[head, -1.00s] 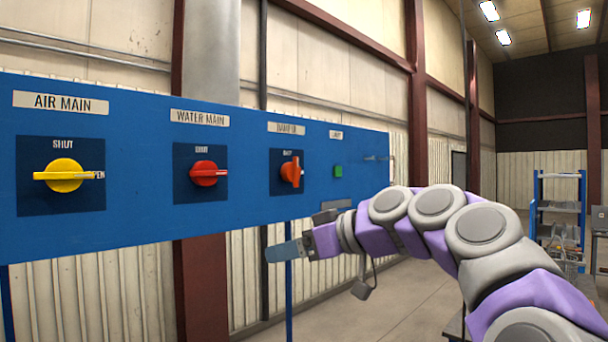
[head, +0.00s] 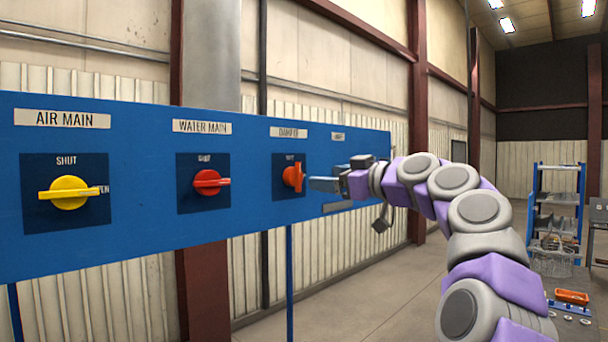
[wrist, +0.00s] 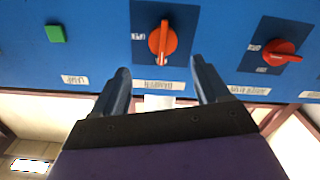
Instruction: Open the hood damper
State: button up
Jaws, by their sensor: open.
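The damper knob (head: 293,177) is an orange-red rotary handle on a dark square plate, under the label DAMPER (head: 289,132) on the blue panel. Its handle stands upright in the head view. My gripper (head: 318,184) is just right of the knob in the head view, pointing at the panel. In the wrist view the knob (wrist: 162,41) lies ahead of and between the two dark fingers of my gripper (wrist: 158,78), which are spread apart and empty. The fingertips appear short of the knob; whether they touch the panel cannot be told.
The red water main knob (head: 208,182) and yellow air main knob (head: 69,192) sit left on the same blue panel (head: 130,240). A green button (wrist: 55,33) shows in the wrist view. A blue shelf rack (head: 556,215) stands far right. The floor between is open.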

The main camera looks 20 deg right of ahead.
aim_at(300, 175)
jog(key=x, duration=0.2)
jog(key=p+x, duration=0.1)
jog(key=x, duration=0.4)
jog(key=shift+w+a+p, duration=0.2)
jog(key=shift+a+p, duration=0.15)
jog(key=shift+a, duration=0.15)
jog(key=shift+w, duration=0.8)
jog(key=shift+a, duration=0.3)
jog(key=shift+c, duration=1)
jog(key=shift+d, duration=0.25)
jog(key=c, duration=0.6)
jog(key=shift+c, duration=1.2)
jog(key=shift+a+p, duration=0.1)
jog(key=shift+p, duration=0.2)
